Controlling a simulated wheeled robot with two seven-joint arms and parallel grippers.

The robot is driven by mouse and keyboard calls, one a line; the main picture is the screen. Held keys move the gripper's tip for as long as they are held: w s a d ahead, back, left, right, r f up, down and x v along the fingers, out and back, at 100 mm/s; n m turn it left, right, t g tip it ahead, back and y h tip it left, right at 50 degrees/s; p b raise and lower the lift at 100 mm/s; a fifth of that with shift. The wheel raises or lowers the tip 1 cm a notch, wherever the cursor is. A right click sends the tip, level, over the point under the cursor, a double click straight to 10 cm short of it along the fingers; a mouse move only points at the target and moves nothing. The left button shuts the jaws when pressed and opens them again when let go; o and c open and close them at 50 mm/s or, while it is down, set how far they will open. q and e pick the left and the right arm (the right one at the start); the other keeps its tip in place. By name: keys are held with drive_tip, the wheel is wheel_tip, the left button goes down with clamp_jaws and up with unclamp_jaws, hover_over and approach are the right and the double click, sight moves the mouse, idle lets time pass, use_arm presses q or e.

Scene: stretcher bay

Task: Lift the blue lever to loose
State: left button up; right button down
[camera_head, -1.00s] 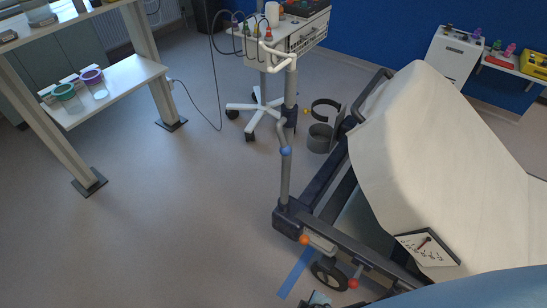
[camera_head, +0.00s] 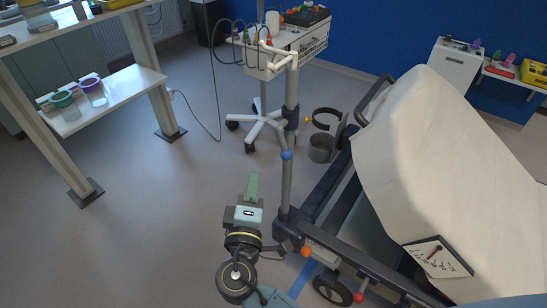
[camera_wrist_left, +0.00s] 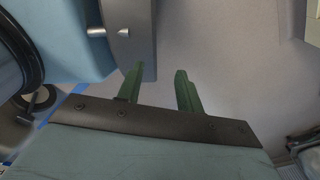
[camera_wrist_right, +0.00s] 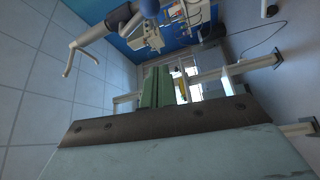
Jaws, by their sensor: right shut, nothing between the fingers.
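The blue lever shows as a blue ball knob (camera_head: 286,154) on the upright grey pole (camera_head: 286,185) at the stretcher's corner. The knob is also at the top edge of the right wrist view (camera_wrist_right: 149,8). My right gripper (camera_head: 253,185) is left of the pole and lower in the head view, apart from the knob. Its green fingers (camera_wrist_right: 157,88) are together with nothing between them. My left gripper (camera_wrist_left: 160,90) shows only in its own wrist view, with its green fingers apart and empty, close to a dark panel with a metal pin.
The stretcher (camera_head: 440,160) with its white sheet fills the right side. An orange knob (camera_head: 306,252) and a red knob (camera_head: 359,297) are on its lower frame. A wheeled equipment cart (camera_head: 285,50) stands behind the pole. Shelves (camera_head: 110,95) are at left; floor between is clear.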

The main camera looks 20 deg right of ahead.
drive_tip(key=shift+w, duration=0.1)
